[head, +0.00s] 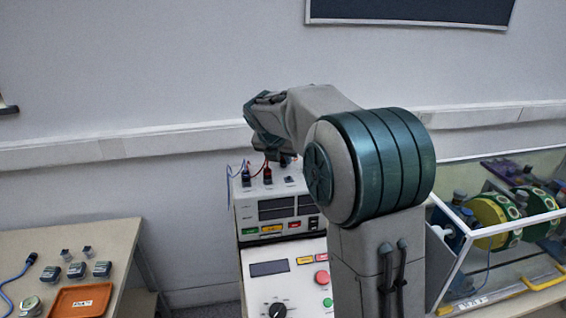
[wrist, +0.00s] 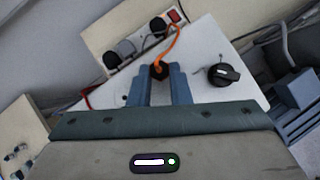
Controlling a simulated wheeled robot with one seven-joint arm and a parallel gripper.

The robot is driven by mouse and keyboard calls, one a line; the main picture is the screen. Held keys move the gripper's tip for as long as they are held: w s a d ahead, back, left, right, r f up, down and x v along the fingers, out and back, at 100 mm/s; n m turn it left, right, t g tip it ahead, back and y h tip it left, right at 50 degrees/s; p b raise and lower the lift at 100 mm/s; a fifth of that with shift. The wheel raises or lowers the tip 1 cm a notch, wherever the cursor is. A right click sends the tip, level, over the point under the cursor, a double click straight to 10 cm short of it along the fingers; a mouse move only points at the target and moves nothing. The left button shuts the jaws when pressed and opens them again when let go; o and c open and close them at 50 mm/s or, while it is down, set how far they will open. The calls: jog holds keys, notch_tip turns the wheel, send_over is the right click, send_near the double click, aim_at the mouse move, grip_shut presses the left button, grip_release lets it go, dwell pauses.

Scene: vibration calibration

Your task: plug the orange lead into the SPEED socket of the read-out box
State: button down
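The read-out box (head: 247,211) is white and stands on the bench, with dark displays on its front. Red and blue leads rise from plugs on its top. My gripper (head: 268,157) is over the box's top, its fingers mostly hidden by my arm. In the wrist view my gripper (wrist: 164,72) has its two blue fingers on either side of the black plug of the orange lead (wrist: 172,44), and looks shut on it. The plug is over a white surface (wrist: 205,45). Its tip is hidden, and I cannot tell whether it is seated. The SPEED label is not readable.
A control panel (head: 258,290) with a dial and coloured buttons is in front of the box. At right, a framed rig holds yellow-green discs (head: 490,222). A left table holds an orange tray (head: 62,302) and small blocks. A socket strip (wrist: 100,35) lies behind the white surface.

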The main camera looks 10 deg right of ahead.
jog(key=shift+r+p, duration=0.3)
jog(key=shift+p, duration=0.25)
dwell(0.4)
jog(key=shift+r+p, duration=1.75)
jog(key=shift+p, duration=0.25)
jog(key=s, duration=0.3)
jog(key=s+r, duration=0.1)
jog(key=s, duration=0.2)
jog(key=shift+s+r, duration=0.15)
jog(key=shift+s, duration=0.25)
jog(key=shift+f+b, duration=0.6)
jog(key=shift+f, duration=0.1)
jog(key=shift+w+f, duration=0.15)
jog(key=shift+f, duration=0.55)
jog(key=shift+f+b, duration=0.3)
jog(key=shift+b, duration=0.05)
jog(key=shift+f, duration=0.4)
